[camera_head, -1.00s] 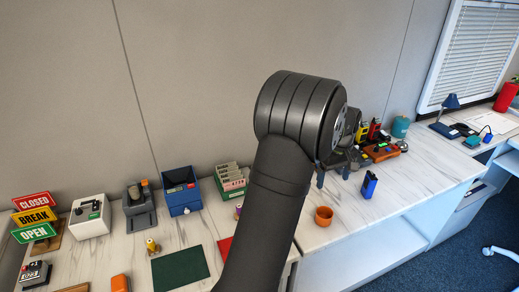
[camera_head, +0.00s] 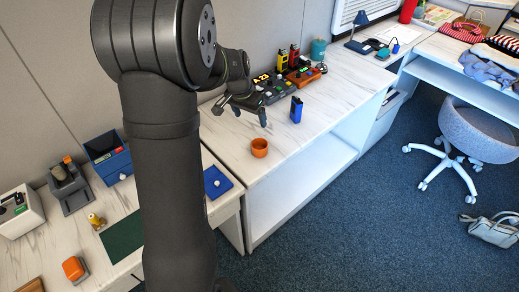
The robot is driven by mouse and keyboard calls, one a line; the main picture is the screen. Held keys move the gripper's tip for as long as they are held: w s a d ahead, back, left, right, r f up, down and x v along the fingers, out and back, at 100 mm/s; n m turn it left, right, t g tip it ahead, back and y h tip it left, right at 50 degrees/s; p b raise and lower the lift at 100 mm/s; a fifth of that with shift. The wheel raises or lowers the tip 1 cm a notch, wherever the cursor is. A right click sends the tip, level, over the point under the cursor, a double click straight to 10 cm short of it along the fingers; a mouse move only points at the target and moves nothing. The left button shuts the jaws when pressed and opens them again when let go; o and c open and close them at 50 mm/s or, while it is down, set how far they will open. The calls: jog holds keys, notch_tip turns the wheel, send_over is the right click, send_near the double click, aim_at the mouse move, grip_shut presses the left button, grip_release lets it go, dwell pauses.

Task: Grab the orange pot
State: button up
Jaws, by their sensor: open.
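The orange pot (camera_head: 260,148) is a small round open cup. It stands upright on the white marbled counter (camera_head: 311,112), near the counter's front edge. My gripper (camera_head: 250,116) is open and empty. It hangs above the counter, behind and above the pot in the picture, and apart from it. Its fingers point downward, one to the left and one to the right. The pot is in full view, with nothing in front of it.
A blue box-shaped object (camera_head: 297,110) stands right of my gripper. Behind are an orange device (camera_head: 303,75), walkie-talkies and a teal canister (camera_head: 318,49). The counter right of the pot is clear.

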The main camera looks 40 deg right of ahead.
jog(key=m, duration=0.1)
send_near(260, 144)
jog(key=shift+s+a+f, duration=0.25)
jog(key=shift+f, duration=0.2)
jog(key=shift+s+a+f, duration=0.2)
jog(key=shift+s+f, duration=0.1)
jog(key=shift+f, duration=0.15)
jog(key=shift+s+x, duration=0.15)
jog(key=shift+x, duration=1.15)
jog(key=shift+s+x, duration=0.15)
jog(key=shift+x, duration=1.2)
jog(key=shift+d, duration=0.1)
jog(key=c, duration=1.1)
